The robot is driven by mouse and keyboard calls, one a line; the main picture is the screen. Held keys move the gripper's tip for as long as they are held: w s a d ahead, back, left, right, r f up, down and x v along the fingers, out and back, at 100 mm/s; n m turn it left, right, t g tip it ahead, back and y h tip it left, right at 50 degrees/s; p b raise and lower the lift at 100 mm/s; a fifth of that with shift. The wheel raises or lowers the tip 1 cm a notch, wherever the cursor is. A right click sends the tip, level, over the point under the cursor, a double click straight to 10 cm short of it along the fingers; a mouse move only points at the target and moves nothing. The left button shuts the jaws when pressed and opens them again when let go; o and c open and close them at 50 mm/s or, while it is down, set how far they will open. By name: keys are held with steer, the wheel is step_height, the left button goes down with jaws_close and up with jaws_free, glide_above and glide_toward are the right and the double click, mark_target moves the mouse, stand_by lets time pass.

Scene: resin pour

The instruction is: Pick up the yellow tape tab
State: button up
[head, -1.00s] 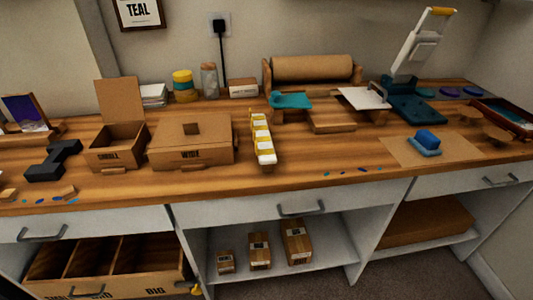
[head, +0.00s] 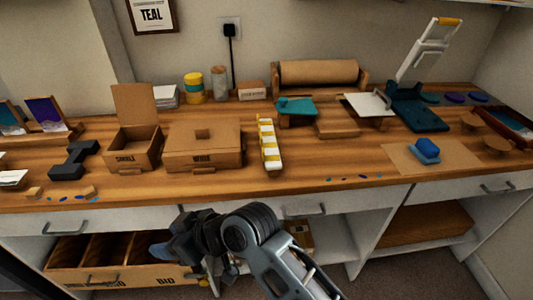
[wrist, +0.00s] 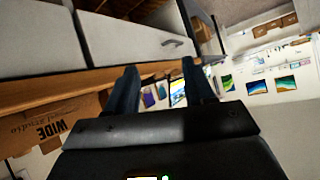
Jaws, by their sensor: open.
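A narrow rack (head: 270,147) with white blocks and yellow tape tabs stands mid-bench in the head view, running from back to front. The yellow tabs (head: 264,128) show as small patches along it; I cannot tell single tabs apart well. My gripper (wrist: 161,85) is open and empty in the wrist view, its two dark fingers apart. In the head view my arm reaches up from the bottom, with its hand low in front of the drawers, below the bench edge and away from the rack. The wrist view does not show the rack.
A small box (head: 133,145) and a wide box (head: 204,145) stand left of the rack. A teal tool (head: 296,106) and a paper roll (head: 318,73) are behind it to the right. Bare bench lies right of the rack.

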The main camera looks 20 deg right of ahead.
steer(key=w+d+r+n+g+h+p, duration=0.1)
steer(key=w+d+r+n+g+h, duration=0.1)
steer(key=w+d+r+n+g, duration=0.3)
step_height(320, 180, up, 8)
steer(key=r+n+g+h+p, duration=0.1)
steer(key=g+h+p, duration=0.15)
steer(key=h, duration=0.45)
glide_above(263, 150)
steer(key=shift+s+a+f, duration=0.1)
steer(key=shift+f, duration=0.15)
steer(key=shift+f+p, duration=0.3)
steer(key=shift+f, duration=0.05)
steer(key=f, duration=0.3)
steer(key=f+p, duration=0.1)
steer(key=f, duration=0.2)
steer(key=shift+w+f, duration=0.2)
steer(key=shift+f, duration=0.15)
steer(key=c, duration=0.9)
